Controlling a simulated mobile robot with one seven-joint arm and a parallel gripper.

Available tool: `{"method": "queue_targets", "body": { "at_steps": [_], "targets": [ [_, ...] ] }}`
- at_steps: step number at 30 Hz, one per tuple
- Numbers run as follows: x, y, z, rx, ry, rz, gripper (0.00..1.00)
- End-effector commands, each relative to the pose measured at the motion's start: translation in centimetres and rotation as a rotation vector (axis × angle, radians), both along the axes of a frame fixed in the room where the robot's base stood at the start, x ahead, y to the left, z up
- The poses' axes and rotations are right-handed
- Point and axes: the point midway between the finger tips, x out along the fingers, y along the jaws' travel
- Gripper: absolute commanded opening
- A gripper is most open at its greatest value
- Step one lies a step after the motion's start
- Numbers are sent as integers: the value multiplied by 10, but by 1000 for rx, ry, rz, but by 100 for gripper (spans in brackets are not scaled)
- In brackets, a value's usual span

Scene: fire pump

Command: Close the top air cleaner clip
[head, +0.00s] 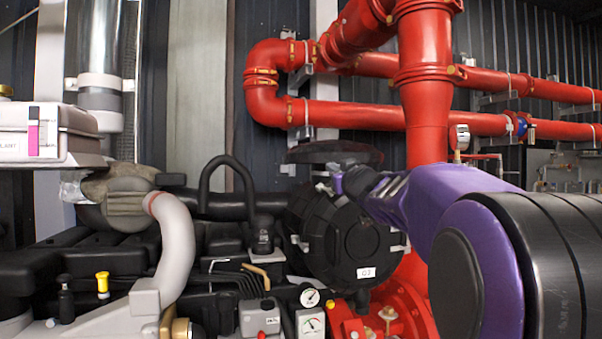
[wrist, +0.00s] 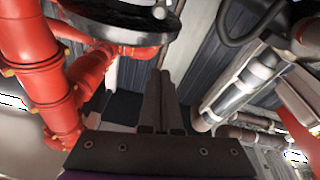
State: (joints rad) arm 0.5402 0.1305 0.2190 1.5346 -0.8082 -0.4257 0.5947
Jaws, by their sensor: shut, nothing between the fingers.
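The air cleaner (head: 335,235) is a black round housing with a white label, in the middle of the head view. A small pale piece (head: 322,188) at its top edge looks like the top clip; I cannot tell whether it is open or closed. Other pale clips show at its left edge (head: 299,242) and right edge (head: 399,248). My gripper (head: 336,180) is at the top of the housing, close to that top piece; contact cannot be told. In the wrist view my gripper (wrist: 160,78) has its fingers together and empty. The air cleaner is not clearly recognisable there.
A dark disc (head: 335,152) is just above my gripper, and shows at the top of the wrist view (wrist: 110,22). Red pipes (head: 427,100) stand behind. A black hose (head: 228,170) is left of the housing. Gauges (head: 310,297) sit below.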

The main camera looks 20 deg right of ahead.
Motion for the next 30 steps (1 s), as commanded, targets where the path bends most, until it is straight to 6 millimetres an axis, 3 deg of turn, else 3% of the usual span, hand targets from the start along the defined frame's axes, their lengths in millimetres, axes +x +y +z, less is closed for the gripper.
{"method": "queue_targets", "body": {
  "at_steps": [8,9,12,16,30],
  "targets": [
    [51,-1,12,1,-2,2,0],
    [54,-2,5,1,1,0,0],
    [49,-5,-14,-1,1,-1,0],
    [46,-8,-23,-1,-1,-1,0],
    [45,-9,-28,-1,-1,-1,0]
  ]
}}
